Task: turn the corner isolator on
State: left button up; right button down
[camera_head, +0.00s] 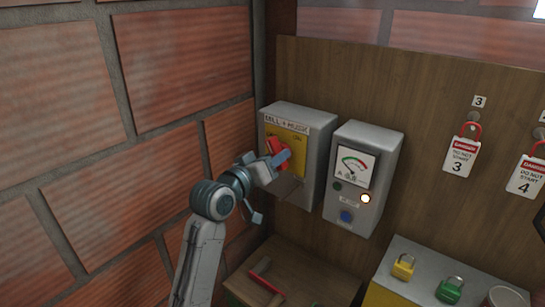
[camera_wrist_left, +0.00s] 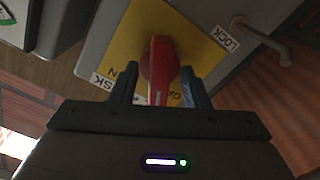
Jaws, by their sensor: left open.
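The corner isolator is a grey box (camera_head: 310,129) labelled "MILL + HUSK", mounted on the wooden board by the brick corner. It has a yellow plate (camera_head: 289,139) and a red rotary handle (camera_head: 279,152). In the left wrist view the red handle (camera_wrist_left: 160,66) stands out from the yellow plate (camera_wrist_left: 125,40). My left gripper (camera_head: 272,163) is at the handle. In the left wrist view my left gripper (camera_wrist_left: 160,82) is open, with one finger on each side of the handle. I cannot tell whether either finger touches it. My right gripper is not in view.
A grey meter box (camera_head: 364,172) with a dial, a lit lamp and a blue button is right of the isolator. Danger tags (camera_head: 461,156) hang further right. Yellow (camera_head: 403,266) and green (camera_head: 450,289) padlocks sit on a grey box below. A wooden crate (camera_head: 322,280) stands beneath.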

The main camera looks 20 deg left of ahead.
pick_arm(q)
grip_shut()
jog(key=shift+m, duration=0.3)
jog(key=shift+m+b, duration=1.25)
jog(key=shift+m, duration=1.25)
grip_release()
